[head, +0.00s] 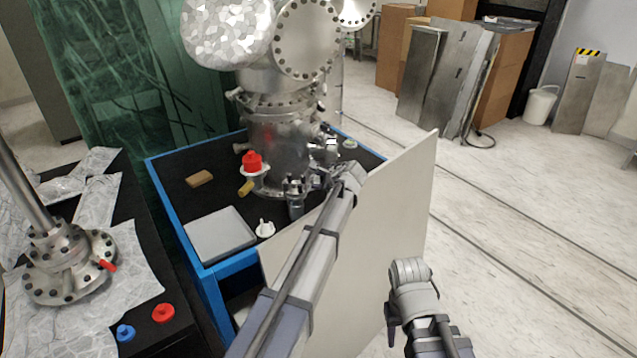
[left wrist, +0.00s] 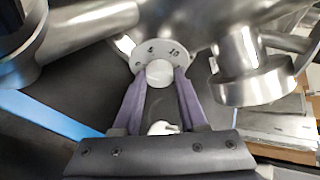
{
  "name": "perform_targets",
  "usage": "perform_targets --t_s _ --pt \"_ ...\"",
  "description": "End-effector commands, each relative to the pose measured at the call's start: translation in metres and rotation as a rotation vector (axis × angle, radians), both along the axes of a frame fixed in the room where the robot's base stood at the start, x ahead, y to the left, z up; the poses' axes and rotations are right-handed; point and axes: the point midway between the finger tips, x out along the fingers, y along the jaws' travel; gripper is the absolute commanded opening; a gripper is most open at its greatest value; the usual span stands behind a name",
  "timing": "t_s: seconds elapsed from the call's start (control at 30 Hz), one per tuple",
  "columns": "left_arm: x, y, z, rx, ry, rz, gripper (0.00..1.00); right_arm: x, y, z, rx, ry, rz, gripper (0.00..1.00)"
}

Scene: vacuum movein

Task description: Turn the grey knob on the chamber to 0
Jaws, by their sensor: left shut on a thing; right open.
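The metal chamber (head: 275,145) stands on the black top of the blue-framed table. In the left wrist view the pale grey round knob (left wrist: 159,73) sits on a white dial plate (left wrist: 157,48) on the chamber. A 6 and a 10 are readable on the plate; no 0 or pointer can be made out. My left gripper (left wrist: 160,78) is shut on the knob, one purple finger on each side. In the head view my left gripper (head: 322,180) is at the chamber's lower right, and the knob cannot be made out. My right gripper (head: 392,322) is low at the right, away from the chamber, its fingers hardly visible.
A large pale panel (head: 395,215) stands right of the blue table (head: 205,277), behind my left arm. A red-topped valve (head: 252,162), a grey flat box (head: 218,235) and a brown block (head: 200,179) are near the chamber.

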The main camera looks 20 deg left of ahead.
Motion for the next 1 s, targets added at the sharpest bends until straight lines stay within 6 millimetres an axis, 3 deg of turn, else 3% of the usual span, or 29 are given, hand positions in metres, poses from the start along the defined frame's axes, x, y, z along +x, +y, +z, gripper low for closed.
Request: perform_targets --t_s 0.23,0.27,0.5,0.83,1.0 --pt "0.000 0.000 0.000 -0.003 0.000 0.002 0.00 0.000 0.000 0.000 0.000 0.000 0.000 0.42" --pt "0.000 0.000 0.000 -0.003 0.000 0.001 0.44 0.000 0.000 0.000 0.000 0.000 0.000 0.42" --pt "0.000 0.000 0.000 -0.002 0.000 0.000 0.71 0.000 0.000 0.000 0.000 0.000 0.000 0.42" --pt "0.001 0.000 0.001 0.006 0.017 -0.006 0.72 0.000 0.000 0.002 0.000 0.000 0.000 0.42" --pt "0.003 0.000 0.004 0.053 0.125 -0.047 0.72 0.000 0.000 0.012 0.000 0.000 0.000 0.42"
